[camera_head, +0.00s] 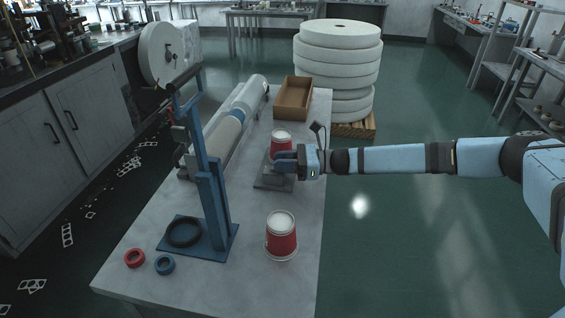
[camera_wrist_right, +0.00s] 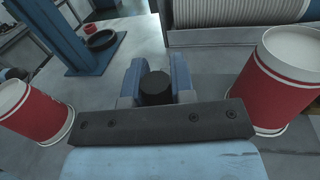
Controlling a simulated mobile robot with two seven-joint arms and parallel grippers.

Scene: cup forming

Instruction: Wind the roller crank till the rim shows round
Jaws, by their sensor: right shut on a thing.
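My right gripper (camera_head: 288,162) reaches in from the right over a grey roller stand (camera_head: 268,183) on the table. In the right wrist view its blue fingers (camera_wrist_right: 155,85) are shut on a black round knob (camera_wrist_right: 156,84), which looks like the crank handle. A red cup (camera_head: 281,141) with a white top stands upright just behind the gripper; its lower part is hidden in the head view. A red cup with a pale rim also shows close on the right in the wrist view (camera_wrist_right: 275,92). The crank arm under the knob is hidden. My left gripper is out of view.
A second red cup (camera_head: 281,240) stands at the table's front right. A blue lever press (camera_head: 212,190) stands left of it, with a red ring (camera_head: 135,258) and a blue ring (camera_head: 165,265) in front. A brown tray (camera_head: 293,98) lies at the back.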

